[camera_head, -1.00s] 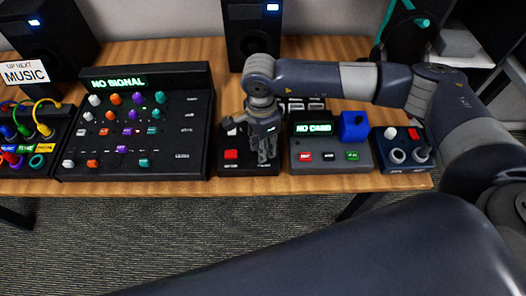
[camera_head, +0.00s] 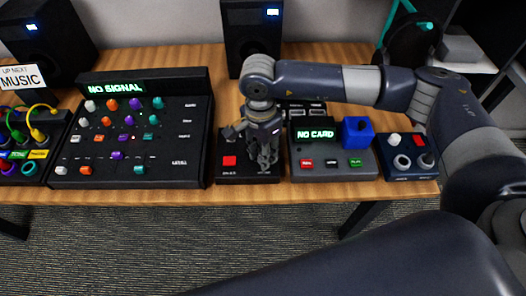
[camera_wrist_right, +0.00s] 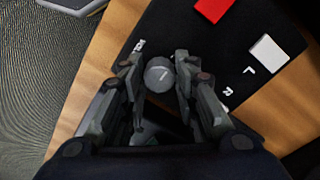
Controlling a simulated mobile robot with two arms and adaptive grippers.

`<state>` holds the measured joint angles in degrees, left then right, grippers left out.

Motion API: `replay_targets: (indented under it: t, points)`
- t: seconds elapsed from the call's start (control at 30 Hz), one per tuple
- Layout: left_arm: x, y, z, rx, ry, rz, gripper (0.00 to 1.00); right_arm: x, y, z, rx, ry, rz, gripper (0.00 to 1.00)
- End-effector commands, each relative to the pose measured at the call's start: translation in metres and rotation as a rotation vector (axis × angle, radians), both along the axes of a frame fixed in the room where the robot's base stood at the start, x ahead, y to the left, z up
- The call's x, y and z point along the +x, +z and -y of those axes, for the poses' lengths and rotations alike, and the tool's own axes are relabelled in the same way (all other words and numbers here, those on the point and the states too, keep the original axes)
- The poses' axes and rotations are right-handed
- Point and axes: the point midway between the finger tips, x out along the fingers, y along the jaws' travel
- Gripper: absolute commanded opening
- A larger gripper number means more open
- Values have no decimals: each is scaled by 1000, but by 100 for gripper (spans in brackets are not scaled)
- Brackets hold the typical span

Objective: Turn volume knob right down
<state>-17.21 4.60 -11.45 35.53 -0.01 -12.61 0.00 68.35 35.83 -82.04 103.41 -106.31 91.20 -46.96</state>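The volume knob (camera_wrist_right: 158,73) is a small round grey knob with a light pointer line, on a black control box (camera_head: 230,176) at the table's front edge. In the right wrist view it sits between the two fingertips of my right gripper (camera_wrist_right: 158,68). The fingers are parted, with narrow gaps seeming to show on both sides of the knob; contact is not clear. In the head view my right gripper (camera_head: 264,160) points down over the right part of the box and hides the knob. My left gripper is not in view.
The box also has a red button (camera_wrist_right: 212,9) and a white button (camera_wrist_right: 269,53). A large mixer (camera_head: 182,160) stands to the left. A grey card unit (camera_head: 320,174) is close on the right, with a small blue box (camera_head: 407,174) beyond. Speakers (camera_head: 251,35) stand behind.

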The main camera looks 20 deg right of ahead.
Motion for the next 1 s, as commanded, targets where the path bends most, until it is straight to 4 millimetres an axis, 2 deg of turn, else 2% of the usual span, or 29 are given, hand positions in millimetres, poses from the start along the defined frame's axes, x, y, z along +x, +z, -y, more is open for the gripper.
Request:
replay_targets:
  t: [0.03,0.07,0.47,0.57,0.8,1.0]
  points:
    - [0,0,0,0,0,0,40,1,1,0,1,-1,3,42]
    - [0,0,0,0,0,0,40,1,1,0,1,-1,2,47]
    - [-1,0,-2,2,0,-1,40,1,5,0,2,-1,1,47]
    - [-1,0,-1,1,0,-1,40,1,17,-1,2,-1,2,47]
    - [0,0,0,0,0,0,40,4,67,-2,2,0,5,47]
    - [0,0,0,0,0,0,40,5,103,-2,1,-1,3,47]
